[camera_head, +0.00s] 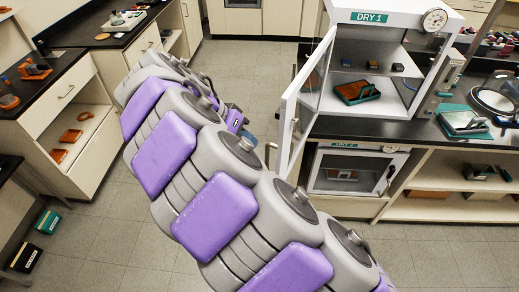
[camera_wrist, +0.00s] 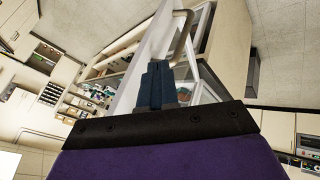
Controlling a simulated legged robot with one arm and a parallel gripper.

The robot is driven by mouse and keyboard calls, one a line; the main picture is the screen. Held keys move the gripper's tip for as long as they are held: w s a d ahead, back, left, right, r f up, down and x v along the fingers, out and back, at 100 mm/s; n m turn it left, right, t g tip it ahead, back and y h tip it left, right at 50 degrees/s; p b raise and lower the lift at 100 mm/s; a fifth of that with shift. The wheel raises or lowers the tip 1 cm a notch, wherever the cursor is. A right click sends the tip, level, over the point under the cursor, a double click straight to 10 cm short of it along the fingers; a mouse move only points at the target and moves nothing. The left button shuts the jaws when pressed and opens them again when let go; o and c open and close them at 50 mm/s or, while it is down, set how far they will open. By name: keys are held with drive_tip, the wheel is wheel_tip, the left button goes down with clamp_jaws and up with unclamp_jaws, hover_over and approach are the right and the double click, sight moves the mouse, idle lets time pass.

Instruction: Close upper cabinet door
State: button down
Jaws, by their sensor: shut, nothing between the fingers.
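The upper cabinet (camera_head: 385,18), labelled DRY 1, stands on the counter in the head view. Its glazed, white-framed door (camera_head: 303,105) is swung wide open toward the left. A bar handle (camera_head: 270,154) sticks out from the door's free edge. My gripper (camera_head: 248,137) is mostly hidden behind my arm, left of the door. In the wrist view my gripper (camera_wrist: 157,84) is shut and empty, its dark blue fingers in front of the white door (camera_wrist: 136,88). The handle (camera_wrist: 183,32) is beyond the fingertips. I cannot tell whether the fingers touch the door.
Inside the upper cabinet are a green-and-orange item (camera_head: 357,92) and small blocks. The lower cabinet DRY 2 (camera_head: 353,170) is shut below the counter. A green tray (camera_head: 462,123) stands on the right counter. Open floor (camera_head: 110,235) lies left of my arm.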

sight(267, 155)
drive_tip(key=b+x, duration=0.2)
drive_tip(key=x, duration=0.7)
drive_tip(key=shift+f, duration=0.15)
